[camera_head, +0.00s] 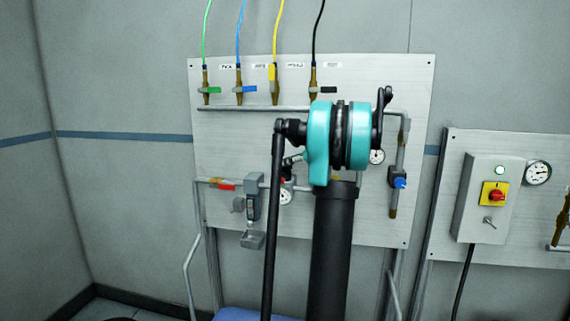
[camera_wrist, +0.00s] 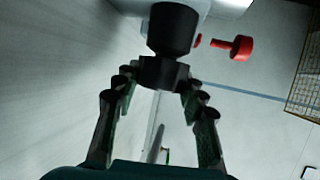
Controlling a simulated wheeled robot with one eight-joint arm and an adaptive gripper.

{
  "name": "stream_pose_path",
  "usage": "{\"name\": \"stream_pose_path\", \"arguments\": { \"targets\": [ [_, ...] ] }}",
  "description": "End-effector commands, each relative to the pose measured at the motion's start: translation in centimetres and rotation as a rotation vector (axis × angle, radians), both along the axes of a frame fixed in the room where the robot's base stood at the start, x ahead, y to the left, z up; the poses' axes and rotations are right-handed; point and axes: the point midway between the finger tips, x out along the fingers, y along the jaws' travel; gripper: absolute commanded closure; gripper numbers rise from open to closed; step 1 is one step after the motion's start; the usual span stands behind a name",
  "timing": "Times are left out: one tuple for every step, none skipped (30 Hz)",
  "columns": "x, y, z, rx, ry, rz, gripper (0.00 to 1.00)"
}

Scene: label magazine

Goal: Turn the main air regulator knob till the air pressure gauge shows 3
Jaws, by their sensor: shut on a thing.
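In the wrist view my gripper (camera_wrist: 160,78) has its two fingers on either side of a dark ribbed knob (camera_wrist: 163,72) and is shut on it. The knob sits on the end of a black rounded body (camera_wrist: 172,28), which looks like the main air regulator. In the head view my arm covers most of this spot, so the knob and fingers cannot be made out. A small white round gauge (camera_head: 285,196) shows partly beside my arm. Its needle is too small to read, and I cannot tell for sure that it is the air pressure gauge.
Another gauge (camera_head: 377,157) and a blue-handled valve (camera_head: 399,183) are right of my arm. A red lever (camera_head: 223,184) and a filter unit (camera_head: 253,208) are on the left. A control box (camera_head: 490,197) with a red switch stands further right. A red knob (camera_wrist: 240,48) is near the fingers.

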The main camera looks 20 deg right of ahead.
Motion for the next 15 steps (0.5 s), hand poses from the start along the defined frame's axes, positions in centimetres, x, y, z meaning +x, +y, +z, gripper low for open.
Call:
{"name": "stream_pose_path", "arguments": {
  "targets": [
    [0.01, 0.0, 0.02, 0.0, -0.001, -0.001, 0.88],
    [0.01, -0.01, 0.02, 0.0, -0.001, -0.001, 0.88],
    [0.02, 0.0, 0.03, 0.0, -0.001, -0.001, 0.58],
    [0.02, 0.0, 0.03, 0.001, 0.0, -0.001, 0.54],
    [0.01, 0.0, 0.02, 0.001, 0.0, -0.001, 0.51],
    [0.01, -0.01, 0.02, 0.001, 0.0, -0.001, 0.46],
    [0.01, -0.01, 0.02, 0.001, 0.0, -0.001, 0.42],
    [0.01, -0.01, 0.02, 0.0, 0.0, -0.002, 0.38],
    [0.0, -0.01, 0.01, 0.0, 0.0, -0.002, 0.37],
    [0.0, -0.01, 0.01, 0.0, 0.0, -0.002, 0.37],
    [0.0, 0.0, 0.01, 0.0, 0.0, -0.002, 0.37],
    [0.0, 0.0, 0.01, 0.0, 0.0, -0.002, 0.37],
    [0.0, 0.0, 0.01, 0.0, 0.0, -0.002, 0.37],
    [0.0, 0.0, 0.01, 0.0, 0.0, -0.002, 0.37],
    [0.0, 0.0, 0.01, 0.0, 0.0, -0.002, 0.37]
  ]
}}
